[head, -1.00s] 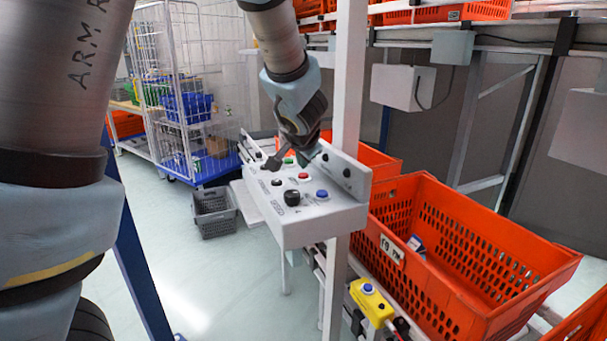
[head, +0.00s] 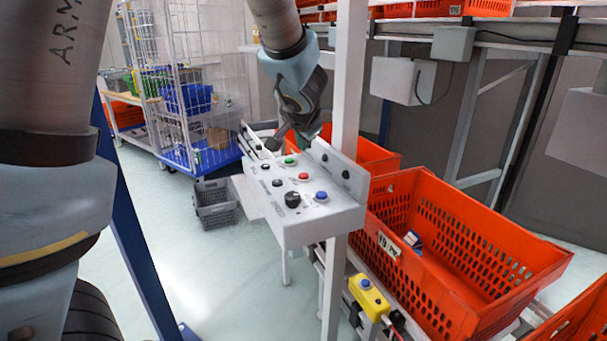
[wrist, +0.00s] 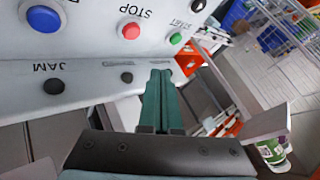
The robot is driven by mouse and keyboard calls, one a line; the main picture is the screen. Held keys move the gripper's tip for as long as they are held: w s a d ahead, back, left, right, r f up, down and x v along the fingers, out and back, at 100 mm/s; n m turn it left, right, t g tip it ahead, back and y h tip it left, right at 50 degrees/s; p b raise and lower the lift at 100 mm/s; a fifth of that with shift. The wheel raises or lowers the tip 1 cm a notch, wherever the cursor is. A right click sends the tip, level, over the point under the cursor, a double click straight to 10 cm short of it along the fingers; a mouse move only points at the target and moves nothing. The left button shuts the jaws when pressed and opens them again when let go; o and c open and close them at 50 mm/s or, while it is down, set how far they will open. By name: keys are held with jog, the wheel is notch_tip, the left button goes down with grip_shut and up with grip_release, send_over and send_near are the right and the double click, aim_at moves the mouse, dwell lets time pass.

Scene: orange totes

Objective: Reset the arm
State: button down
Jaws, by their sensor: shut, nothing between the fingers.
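My gripper (head: 276,141) hangs over the far end of the white control panel (head: 300,220), close to the green button (head: 290,160), with its fingers pointing down. In the wrist view its two greenish fingers (wrist: 158,80) are together and hold nothing. In the head view the fingertips look clear of the buttons, but the exact gap cannot be told.
A white post (head: 348,80) stands right beside my wrist. An orange tote (head: 470,235) with a small item inside is at the right. A wire cage trolley (head: 180,90) and a grey crate (head: 215,205) stand at the left. The floor between is clear.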

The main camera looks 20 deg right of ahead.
dwell(0.4)
jog(key=w+a+f+n+g+y, duration=0.1)
jog(key=a+f+n+y, duration=0.15)
jog(key=a, duration=0.75)
jog(key=w+a+f+n+g+y, duration=0.1)
jog(key=a+n+y, duration=0.15)
jog(key=a, duration=0.75)
jog(key=s+a+f+n+g, duration=0.2)
jog(key=s+a+n, duration=0.2)
jog(key=s+a, duration=0.2)
jog(key=s+a+f+n+g+h, duration=0.1)
jog(key=s+a+f+n+g, duration=0.1)
jog(key=s+a, duration=0.4)
jog(key=a+n, duration=0.1)
jog(key=a, duration=0.3)
jog(key=shift+f+n+g, duration=0.2)
jog(key=shift+n+g, duration=0.2)
jog(key=shift+d, duration=0.15)
